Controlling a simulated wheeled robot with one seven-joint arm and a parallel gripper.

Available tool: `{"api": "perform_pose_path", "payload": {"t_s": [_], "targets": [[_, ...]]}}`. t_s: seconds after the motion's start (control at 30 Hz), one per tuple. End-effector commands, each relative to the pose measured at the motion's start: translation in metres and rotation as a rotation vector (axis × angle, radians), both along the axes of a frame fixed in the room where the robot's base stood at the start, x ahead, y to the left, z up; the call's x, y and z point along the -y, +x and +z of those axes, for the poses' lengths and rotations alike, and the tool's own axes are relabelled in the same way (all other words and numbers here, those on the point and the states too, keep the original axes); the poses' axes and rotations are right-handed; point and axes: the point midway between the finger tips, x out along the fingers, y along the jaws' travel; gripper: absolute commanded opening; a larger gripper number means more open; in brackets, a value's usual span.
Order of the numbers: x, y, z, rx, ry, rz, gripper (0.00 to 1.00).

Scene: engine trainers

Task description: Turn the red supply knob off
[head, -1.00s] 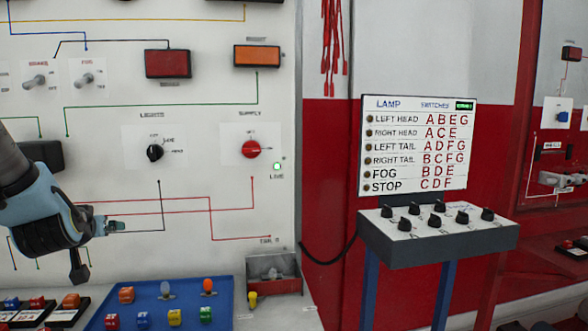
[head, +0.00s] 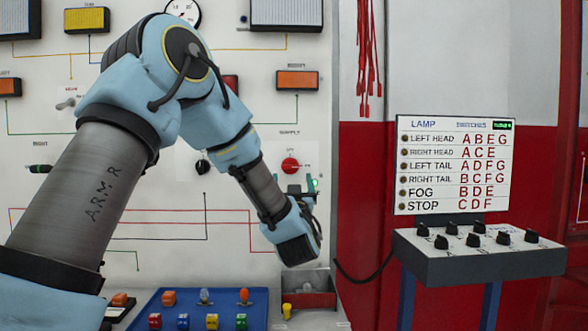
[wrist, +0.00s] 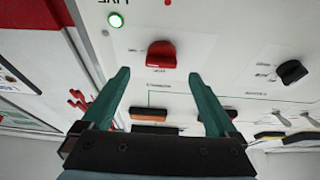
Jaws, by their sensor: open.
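The red supply knob (head: 290,165) is on the white panel under the word SUPPLY. In the wrist view, the red knob (wrist: 161,55) lies just beyond the gap between my two green fingertips, apart from both. My gripper (wrist: 160,76) is open and empty, facing the panel. In the head view, part of my gripper (head: 296,190) shows just below the knob, partly behind my wrist. The green LIVE lamp (wrist: 115,20) is lit beside the knob. I cannot read which mark the knob points to.
The black lights knob (head: 202,167) sits left of the supply knob and shows at right in the wrist view. A blue tray (head: 262,300) with small coloured parts and a red bin (head: 318,300) stand below. A switch box (head: 480,255) stands at right.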

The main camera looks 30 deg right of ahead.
Motion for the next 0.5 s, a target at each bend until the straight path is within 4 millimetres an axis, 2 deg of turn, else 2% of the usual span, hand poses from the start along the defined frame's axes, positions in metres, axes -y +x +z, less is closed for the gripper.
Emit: {"api": "perform_pose_path", "payload": {"t_s": [0.03,0.2,0.5], "targets": [[0.003,0.008,0.007,0.001,-0.002,0.001,0.94],[0.014,0.03,0.016,-0.001,-0.001,0.001,0.94],[0.02,0.044,0.02,0.0,0.0,-0.001,0.94]]}}
